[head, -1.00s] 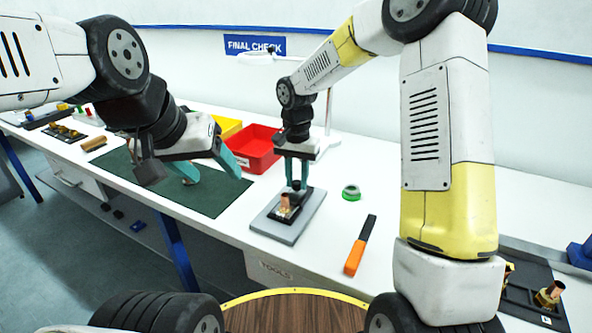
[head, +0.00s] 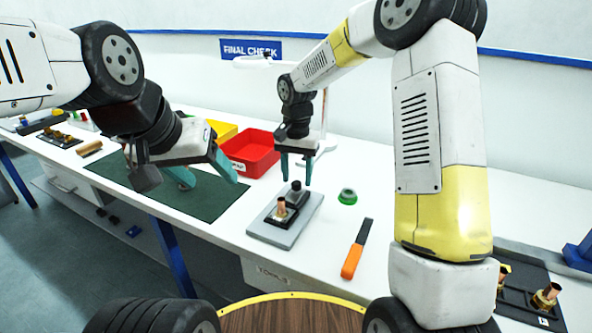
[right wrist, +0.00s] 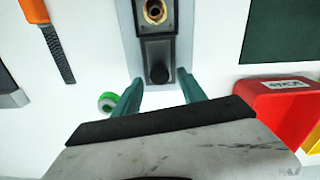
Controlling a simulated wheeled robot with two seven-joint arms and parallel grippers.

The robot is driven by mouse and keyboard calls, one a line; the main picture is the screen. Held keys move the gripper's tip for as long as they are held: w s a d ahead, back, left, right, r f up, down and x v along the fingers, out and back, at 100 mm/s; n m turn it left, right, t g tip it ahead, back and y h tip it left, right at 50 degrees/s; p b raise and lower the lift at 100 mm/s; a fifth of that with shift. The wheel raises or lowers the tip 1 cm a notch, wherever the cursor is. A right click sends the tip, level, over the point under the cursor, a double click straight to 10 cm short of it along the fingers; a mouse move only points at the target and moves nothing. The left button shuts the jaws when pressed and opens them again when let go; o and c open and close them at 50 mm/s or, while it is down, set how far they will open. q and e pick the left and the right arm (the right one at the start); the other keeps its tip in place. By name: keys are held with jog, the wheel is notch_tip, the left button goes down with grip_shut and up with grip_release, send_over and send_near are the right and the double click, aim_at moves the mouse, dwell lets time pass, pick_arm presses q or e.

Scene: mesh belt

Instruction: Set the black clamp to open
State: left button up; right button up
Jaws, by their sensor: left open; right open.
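The black clamp (head: 296,193) sits on a grey plate (head: 277,237) on the bench, behind a copper-coloured fitting (head: 280,209). In the right wrist view, the clamp (right wrist: 158,50) shows a round black knob (right wrist: 159,74) at its near end, and the fitting (right wrist: 155,11) lies beyond it. I cannot tell whether the clamp is open or closed. My right gripper (head: 296,181) is open and empty just above the clamp, its fingers on either side of the knob and apart from it. My left gripper (head: 211,182) is open and empty above the green mat (head: 205,206).
A green tape roll (head: 347,197) and an orange-handled file (head: 356,250) lie right of the plate. A red bin (head: 250,152) and a yellow bin (head: 222,131) stand behind. A black tray (head: 520,295) with fittings is at the right. The bench right of the tape is clear.

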aim_at(298, 182)
notch_tip(298, 182, up, 7)
jog(key=shift+f, duration=0.2)
jog(key=shift+d+r, duration=0.1)
jog(key=shift+r, duration=0.05)
jog(key=s+d+r+n+t, duration=0.2)
jog(key=s+d+r+t, duration=0.1)
jog(key=s+d+r, duration=0.65)
jog(key=s+d+n+t+y, duration=0.2)
jog(key=s+t, duration=0.1)
jog(key=s, duration=1.2)
jog(key=shift+s+d+r, duration=0.15)
jog(key=shift+s+d, duration=0.1)
jog(key=shift+d, duration=0.15)
